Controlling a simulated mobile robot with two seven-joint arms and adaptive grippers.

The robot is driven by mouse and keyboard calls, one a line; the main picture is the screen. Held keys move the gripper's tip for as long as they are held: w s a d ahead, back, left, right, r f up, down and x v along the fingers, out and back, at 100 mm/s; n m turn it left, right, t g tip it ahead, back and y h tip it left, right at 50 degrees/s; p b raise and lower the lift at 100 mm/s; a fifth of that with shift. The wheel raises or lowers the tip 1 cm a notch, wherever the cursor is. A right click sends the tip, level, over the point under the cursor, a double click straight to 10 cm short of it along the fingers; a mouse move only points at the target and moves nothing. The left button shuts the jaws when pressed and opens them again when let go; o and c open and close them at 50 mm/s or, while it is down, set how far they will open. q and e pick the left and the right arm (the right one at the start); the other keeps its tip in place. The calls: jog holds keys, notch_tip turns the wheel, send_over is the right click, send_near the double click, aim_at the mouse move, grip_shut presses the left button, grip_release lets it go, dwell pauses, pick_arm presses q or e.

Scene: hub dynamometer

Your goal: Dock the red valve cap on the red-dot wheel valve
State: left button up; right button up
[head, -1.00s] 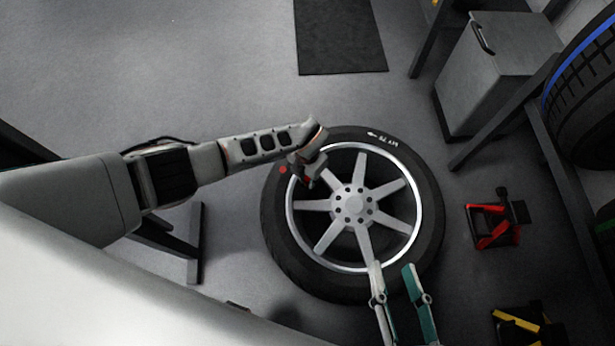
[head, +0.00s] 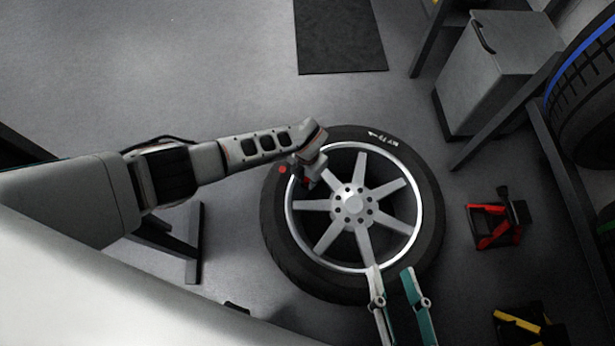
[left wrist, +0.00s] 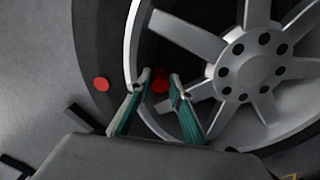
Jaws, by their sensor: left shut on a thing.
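The wheel (head: 405,262) lies flat on the floor, with a silver spoked rim. A red dot (head: 282,170) marks its tyre sidewall; the dot also shows in the left wrist view (left wrist: 101,85). My left gripper (left wrist: 160,80) is shut on the red valve cap (left wrist: 161,86) and holds it over the inner edge of the rim, near the red dot. In the head view my left gripper (head: 306,181) is partly hidden by its own wrist. The valve is hidden, so I cannot tell whether the cap touches it. My right gripper (head: 396,270) is open and empty over the wheel's near edge.
A red jack stand (head: 492,222) and a yellow one (head: 525,325) stand right of the wheel. A grey cabinet (head: 497,65), a bench leg and a blue-striped tyre (head: 590,95) are further right. A dark mat (head: 340,35) lies on clear floor behind.

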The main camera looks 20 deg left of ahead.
pick_arm(q)
jog(key=shift+f, duration=0.35)
jog(key=o, duration=0.6)
